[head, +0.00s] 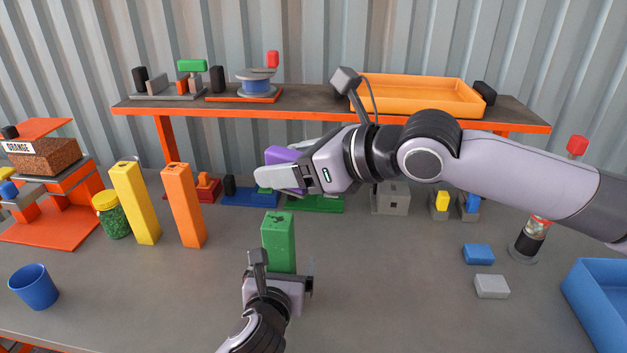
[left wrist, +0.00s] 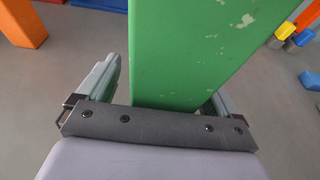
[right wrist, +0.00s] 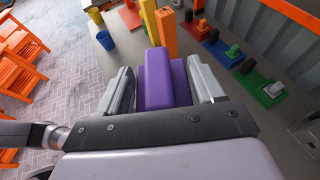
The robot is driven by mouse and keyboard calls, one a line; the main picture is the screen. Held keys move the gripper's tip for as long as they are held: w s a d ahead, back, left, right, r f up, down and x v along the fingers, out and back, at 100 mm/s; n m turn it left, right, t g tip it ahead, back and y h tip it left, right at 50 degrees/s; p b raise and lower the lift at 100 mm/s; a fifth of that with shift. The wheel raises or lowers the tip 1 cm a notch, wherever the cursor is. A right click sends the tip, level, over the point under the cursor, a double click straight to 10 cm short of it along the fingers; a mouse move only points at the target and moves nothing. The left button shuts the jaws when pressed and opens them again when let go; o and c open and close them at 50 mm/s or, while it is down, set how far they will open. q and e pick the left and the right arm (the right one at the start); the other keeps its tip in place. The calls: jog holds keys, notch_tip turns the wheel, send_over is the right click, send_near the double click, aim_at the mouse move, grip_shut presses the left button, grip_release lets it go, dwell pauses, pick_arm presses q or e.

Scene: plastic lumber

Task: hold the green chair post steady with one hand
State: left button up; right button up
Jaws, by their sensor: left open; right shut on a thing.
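The green chair post (head: 279,240) stands upright on the grey table, with pale scuffs on its faces. My left gripper (head: 280,280) is open at the near side of the post. In the left wrist view the green post (left wrist: 195,50) stands between its two fingers, with a gap at the left finger. My right gripper (head: 270,178) is shut on a purple piece (head: 280,154), held above the table behind the post. In the right wrist view the purple piece (right wrist: 165,80) lies between the fingers. The post's foot is hidden by my left gripper.
A yellow post (head: 135,203) and an orange post (head: 184,206) stand to the left. A blue cup (head: 34,288) and a green-filled jar (head: 112,217) are further left. Coloured bases line the back. Blue (head: 478,254) and grey (head: 492,287) blocks and a blue tray (head: 585,300) are at right.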

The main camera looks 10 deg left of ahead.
aim_at(290, 221)
jog(key=shift+a+r, duration=0.15)
jog(key=shift+r, duration=0.05)
jog(key=shift+f, duration=2.95)
jog(key=shift+f, duration=1.05)
jog(key=shift+s+a+f, duration=0.1)
jog(key=shift+a+f, duration=0.05)
jog(key=shift+a, duration=0.85)
jog(key=shift+a+f, duration=0.1)
jog(key=shift+a, duration=0.85)
jog(key=shift+d+r, duration=0.15)
jog(key=shift+d, duration=0.85)
jog(key=shift+d+r, duration=0.1)
jog(key=shift+d, duration=0.9)
jog(key=shift+r, duration=0.15)
jog(key=shift+r, duration=3.1)
